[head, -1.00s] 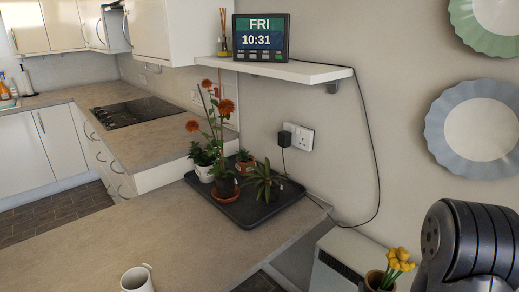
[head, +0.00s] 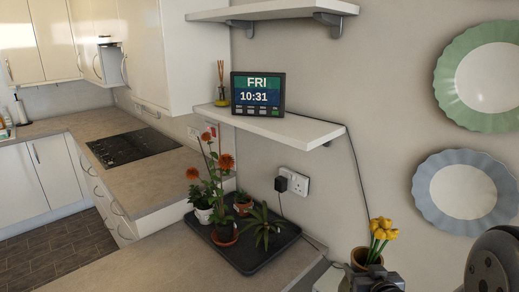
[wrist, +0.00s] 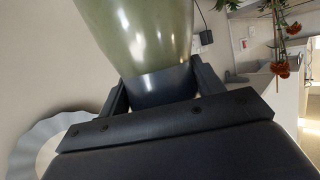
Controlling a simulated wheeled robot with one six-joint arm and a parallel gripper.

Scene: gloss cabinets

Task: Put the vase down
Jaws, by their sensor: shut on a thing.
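The vase (head: 362,260) is brownish in the head view and holds yellow tulips (head: 382,232). It is upright at the lower right, held up in front of the wall. My gripper (head: 378,281) is at its lower front, partly cut off by the frame's bottom edge. In the wrist view my gripper (wrist: 160,85) is shut on the vase, with a finger on either side. There the vase (wrist: 145,30) shows as a glossy olive-green body, cut off at the top. The tulips are out of the wrist view.
A black tray (head: 262,262) with several potted plants stands on the counter (head: 130,268). Above it, a white shelf (head: 300,130) holds a digital clock (head: 258,93) and a reed diffuser (head: 221,97); its right part is bare. A higher shelf (head: 265,11) and wall plates are nearby.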

